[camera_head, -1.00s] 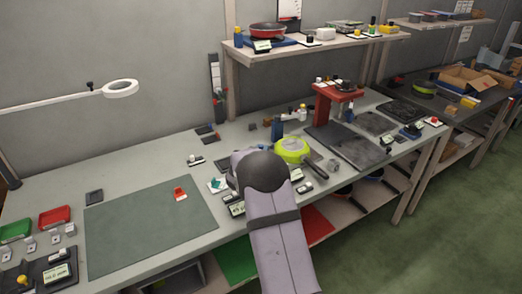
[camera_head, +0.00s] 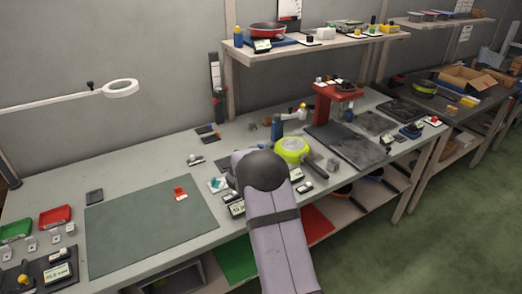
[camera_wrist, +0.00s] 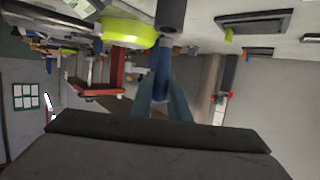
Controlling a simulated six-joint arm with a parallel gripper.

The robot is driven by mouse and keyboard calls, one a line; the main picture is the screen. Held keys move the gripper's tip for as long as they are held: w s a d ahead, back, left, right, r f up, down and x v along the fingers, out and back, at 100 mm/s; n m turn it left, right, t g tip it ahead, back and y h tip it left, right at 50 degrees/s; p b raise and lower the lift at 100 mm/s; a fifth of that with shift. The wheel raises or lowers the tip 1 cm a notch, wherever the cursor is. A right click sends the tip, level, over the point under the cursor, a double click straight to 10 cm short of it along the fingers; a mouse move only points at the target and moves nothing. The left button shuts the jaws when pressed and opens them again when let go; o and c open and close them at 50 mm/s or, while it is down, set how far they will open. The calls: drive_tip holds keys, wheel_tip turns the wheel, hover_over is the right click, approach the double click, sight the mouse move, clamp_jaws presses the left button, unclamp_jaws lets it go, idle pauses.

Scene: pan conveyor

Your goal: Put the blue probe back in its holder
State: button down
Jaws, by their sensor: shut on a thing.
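In the wrist view, which looks upside down, my gripper (camera_wrist: 163,92) is shut on the blue probe (camera_wrist: 163,66), between its two blue-grey fingers. A dark grey cylinder (camera_wrist: 171,14) lies in line with the probe on the bench side; I cannot tell whether it is the holder or part of the probe, or whether they touch. In the head view my wrist hides the fingers. An upright blue item (camera_head: 277,128) stands just behind my wrist, left of the green pan; I cannot tell which part it is.
The yellow-green pan (camera_head: 292,150) is close on the right of my wrist and also shows in the wrist view (camera_wrist: 130,32). A red press stand (camera_head: 338,93) is farther right. The green mat (camera_head: 140,230) at left is mostly clear. A shelf (camera_head: 320,42) hangs above the back edge.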

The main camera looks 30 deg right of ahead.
drive_tip(key=shift+f+b, duration=2)
drive_tip(key=shift+f, duration=0.85)
drive_tip(key=c, duration=1.6)
unclamp_jaws()
drive_tip(key=shift+a, duration=0.1)
drive_tip(key=shift+b+v, duration=0.55)
drive_tip(key=shift+v, duration=3.1)
